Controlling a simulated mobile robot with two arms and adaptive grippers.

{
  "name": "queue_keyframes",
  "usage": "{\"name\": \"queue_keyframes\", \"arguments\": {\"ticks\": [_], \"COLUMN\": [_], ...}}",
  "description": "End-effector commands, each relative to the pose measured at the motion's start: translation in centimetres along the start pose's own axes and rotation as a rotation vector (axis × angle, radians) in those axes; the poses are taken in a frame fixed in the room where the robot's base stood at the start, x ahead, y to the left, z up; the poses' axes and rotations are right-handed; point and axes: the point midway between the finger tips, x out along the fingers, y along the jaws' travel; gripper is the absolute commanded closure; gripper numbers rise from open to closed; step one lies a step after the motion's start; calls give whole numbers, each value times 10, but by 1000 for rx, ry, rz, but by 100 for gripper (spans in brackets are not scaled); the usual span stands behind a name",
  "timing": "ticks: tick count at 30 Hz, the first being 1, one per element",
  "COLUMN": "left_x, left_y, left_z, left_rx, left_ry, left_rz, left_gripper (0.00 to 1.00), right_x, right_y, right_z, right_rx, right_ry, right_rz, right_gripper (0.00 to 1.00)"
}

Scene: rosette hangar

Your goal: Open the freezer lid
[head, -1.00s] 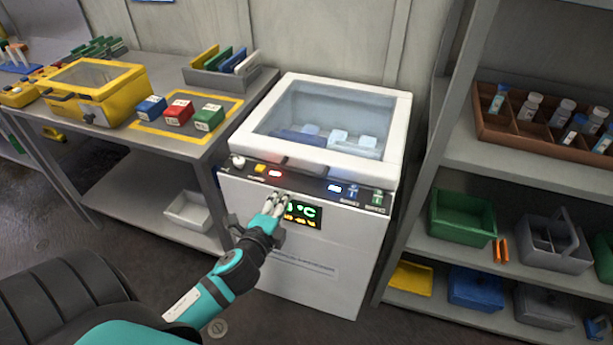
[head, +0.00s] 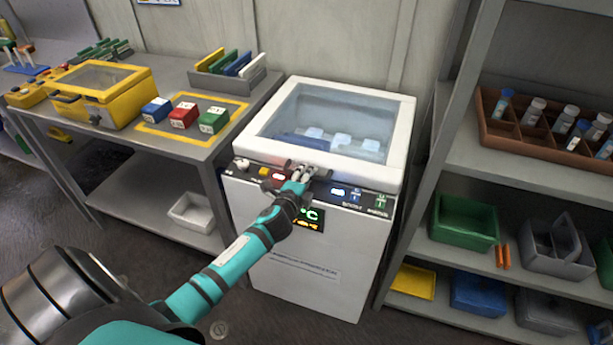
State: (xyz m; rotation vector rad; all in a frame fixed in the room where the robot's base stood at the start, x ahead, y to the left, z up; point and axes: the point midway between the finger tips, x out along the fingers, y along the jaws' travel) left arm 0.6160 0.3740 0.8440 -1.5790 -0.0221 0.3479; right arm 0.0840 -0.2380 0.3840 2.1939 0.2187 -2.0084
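The freezer (head: 300,285) is a white chest unit with a control strip and a green display on its front. Its lid (head: 375,177) has a white frame around a clear window and lies closed. Pale blocks and blue contents show through the window. My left gripper (head: 303,171) is at the middle of the lid's front edge, just above the control strip. Its fingers overlap the dark handle area there, so I cannot tell whether they grip it. The gripper hides part of the strip, and my arm covers part of the display. My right gripper is out of view.
A grey workbench (head: 150,165) with a yellow case (head: 95,90) and blue, red and green boxes stands close on the left. A grey shelf unit (head: 540,180) with a vial tray and bins stands on the right. The wall is behind the freezer.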

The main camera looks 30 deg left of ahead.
Motion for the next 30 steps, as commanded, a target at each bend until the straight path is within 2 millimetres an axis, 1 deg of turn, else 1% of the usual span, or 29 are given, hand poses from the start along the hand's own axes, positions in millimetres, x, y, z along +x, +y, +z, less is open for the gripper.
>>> {"name": "queue_keyframes", "arguments": {"ticks": [4,5,10,30], "left_x": [0,0,0,-1], "left_y": [0,0,0,2], "left_z": [0,0,0,0], "left_rx": [0,0,0,0], "left_ry": [0,0,0,0], "left_rz": [0,0,0,3], "left_gripper": [75,78,100,100], "right_x": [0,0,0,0], "right_y": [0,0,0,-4], "right_z": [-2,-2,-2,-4], "right_rx": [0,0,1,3], "right_ry": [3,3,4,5], "right_rz": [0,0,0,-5], "right_gripper": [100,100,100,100]}}
